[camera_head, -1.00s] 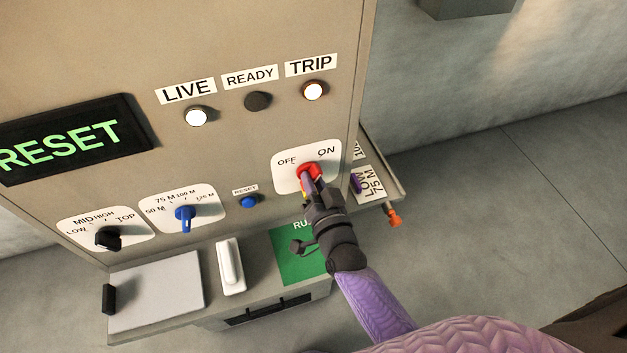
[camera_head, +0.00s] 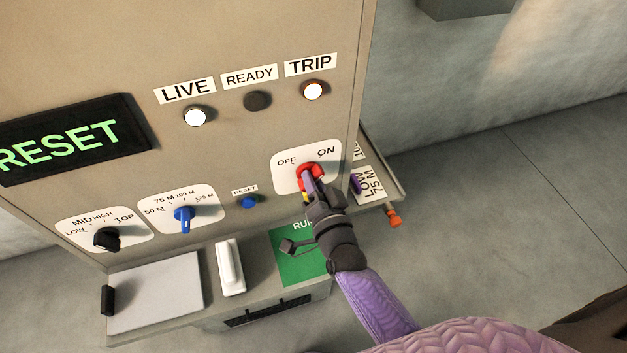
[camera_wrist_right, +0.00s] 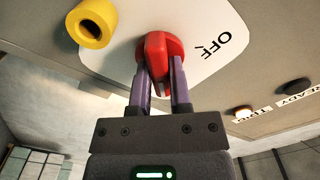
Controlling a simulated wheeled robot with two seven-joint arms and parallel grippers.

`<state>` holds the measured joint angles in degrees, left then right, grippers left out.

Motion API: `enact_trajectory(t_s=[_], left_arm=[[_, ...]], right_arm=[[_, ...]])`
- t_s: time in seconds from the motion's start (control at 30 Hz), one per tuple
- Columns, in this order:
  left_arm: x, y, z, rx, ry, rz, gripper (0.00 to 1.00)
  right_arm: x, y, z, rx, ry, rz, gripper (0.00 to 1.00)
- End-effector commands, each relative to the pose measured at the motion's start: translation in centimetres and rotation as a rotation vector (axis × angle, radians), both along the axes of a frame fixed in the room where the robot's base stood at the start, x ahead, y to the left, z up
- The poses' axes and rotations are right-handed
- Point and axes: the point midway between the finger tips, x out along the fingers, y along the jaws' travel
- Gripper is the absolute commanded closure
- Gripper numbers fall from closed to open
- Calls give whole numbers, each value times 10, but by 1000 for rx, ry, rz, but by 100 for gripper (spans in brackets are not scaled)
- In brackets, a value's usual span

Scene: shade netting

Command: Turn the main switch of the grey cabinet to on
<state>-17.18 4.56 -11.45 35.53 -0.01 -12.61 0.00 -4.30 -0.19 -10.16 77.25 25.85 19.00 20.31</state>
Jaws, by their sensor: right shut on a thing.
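The grey cabinet (camera_head: 230,40) looks beige-grey and fills the left and middle of the head view. Its main switch is a red knob (camera_head: 310,172) on a white plate (camera_head: 285,183) marked OFF and ON. In the right wrist view the red knob (camera_wrist_right: 158,58) sits between the purple fingers of my right gripper (camera_wrist_right: 162,80). The gripper is shut on it; it also shows in the head view (camera_head: 309,187). The fingers partly cover the knob, so I cannot tell exactly which mark it points to. My left gripper is not in view.
A yellow ring-shaped part (camera_wrist_right: 92,24) is beside the knob. The LIVE lamp (camera_head: 195,117) and TRIP lamp (camera_head: 313,90) are lit; the READY lamp (camera_head: 258,101) is dark. A display (camera_head: 70,140) reads RESET. A blue knob (camera_head: 184,216) and a ledge are nearby.

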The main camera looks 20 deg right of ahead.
Motion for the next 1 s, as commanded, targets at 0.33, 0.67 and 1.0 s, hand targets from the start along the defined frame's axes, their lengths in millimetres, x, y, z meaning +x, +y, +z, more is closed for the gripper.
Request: enact_trajectory(t_s=[0.33,0.67,1.0], left_arm=[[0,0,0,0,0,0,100],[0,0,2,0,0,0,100],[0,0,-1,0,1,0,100]], right_arm=[[0,0,-1,0,1,0,41],[-21,-1,-1,0,4,1,41],[-93,-3,-2,0,4,0,41]])
